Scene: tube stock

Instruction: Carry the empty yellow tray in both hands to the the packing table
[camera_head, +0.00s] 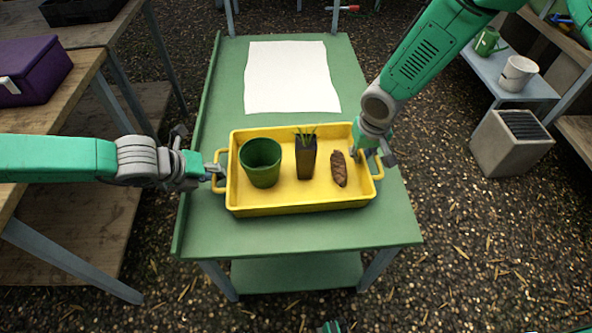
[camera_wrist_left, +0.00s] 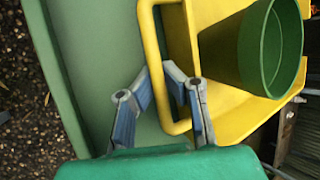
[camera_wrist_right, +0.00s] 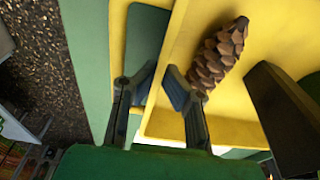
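The yellow tray (camera_head: 300,208) rests on the green table and is not empty. It holds a green pot (camera_head: 261,163), a dark square pot with a small plant (camera_head: 306,158) and a brown pine cone (camera_head: 338,169). My left gripper (camera_head: 214,171) is at the left handle; in the left wrist view its fingers (camera_wrist_left: 158,70) close around the handle's bar. My right gripper (camera_head: 374,156) is at the tray's right end; in the right wrist view its fingers (camera_wrist_right: 160,70) are nearly together astride yellow. Whether they hold handle or rim is unclear.
A white sheet (camera_head: 290,77) lies on the green table (camera_head: 300,234) behind the tray. Wooden benches with a purple box (camera_head: 35,70) and a black crate (camera_head: 82,10) stand left. A shelf with a white pot (camera_head: 517,73) and a grey bin (camera_head: 512,142) stand right.

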